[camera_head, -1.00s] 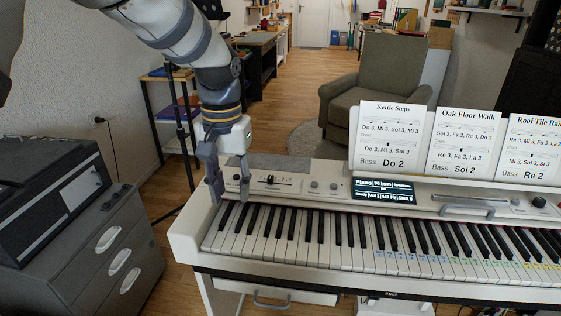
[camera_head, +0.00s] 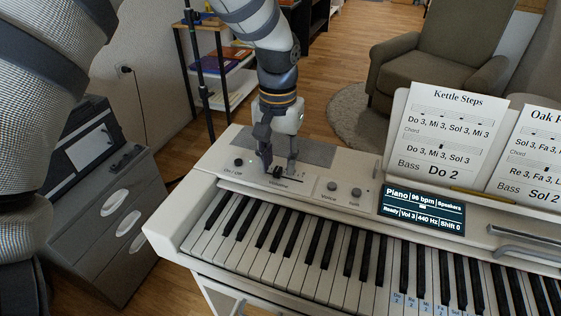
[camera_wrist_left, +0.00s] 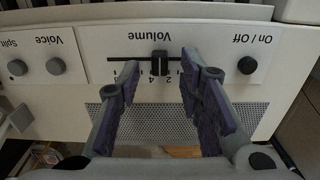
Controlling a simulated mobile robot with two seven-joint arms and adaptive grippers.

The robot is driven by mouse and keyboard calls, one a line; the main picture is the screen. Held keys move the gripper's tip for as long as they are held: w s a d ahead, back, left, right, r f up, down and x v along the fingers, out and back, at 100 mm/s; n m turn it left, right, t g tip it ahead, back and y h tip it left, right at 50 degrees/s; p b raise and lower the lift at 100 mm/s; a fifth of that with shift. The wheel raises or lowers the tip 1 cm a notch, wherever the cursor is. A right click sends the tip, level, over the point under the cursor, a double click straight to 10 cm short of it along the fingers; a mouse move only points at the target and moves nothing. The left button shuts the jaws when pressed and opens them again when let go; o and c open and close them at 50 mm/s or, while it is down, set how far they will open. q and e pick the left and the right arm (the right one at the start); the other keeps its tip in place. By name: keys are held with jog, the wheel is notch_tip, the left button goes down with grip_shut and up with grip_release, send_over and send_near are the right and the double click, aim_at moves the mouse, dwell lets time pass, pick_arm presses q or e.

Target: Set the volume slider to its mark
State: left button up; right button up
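The volume slider (camera_head: 277,172) is a small dark knob in a horizontal slot on the piano's white top panel, above the "Volume" label. The left wrist view shows the knob (camera_wrist_left: 160,63) upside down, with small numbers along the slot; I cannot tell which one is its mark. My left gripper (camera_head: 279,168) is open over the slider, one finger on each side of the knob. In the left wrist view, gaps show between the knob and both fingers of the gripper (camera_wrist_left: 160,68). The display (camera_head: 422,210) reads "Vol 3". My right gripper is not in view.
The On / Off knob (camera_head: 239,162) lies left of the slider, and two knobs, one the voice knob (camera_head: 332,186), lie right. A speaker grille (camera_head: 313,152) is behind. Keys (camera_head: 290,240) run in front. Song cards (camera_head: 447,135) stand at the right.

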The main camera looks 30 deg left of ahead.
pick_arm(q)
jog(key=shift+f, duration=0.4)
grip_shut()
jog(key=shift+a, duration=0.1)
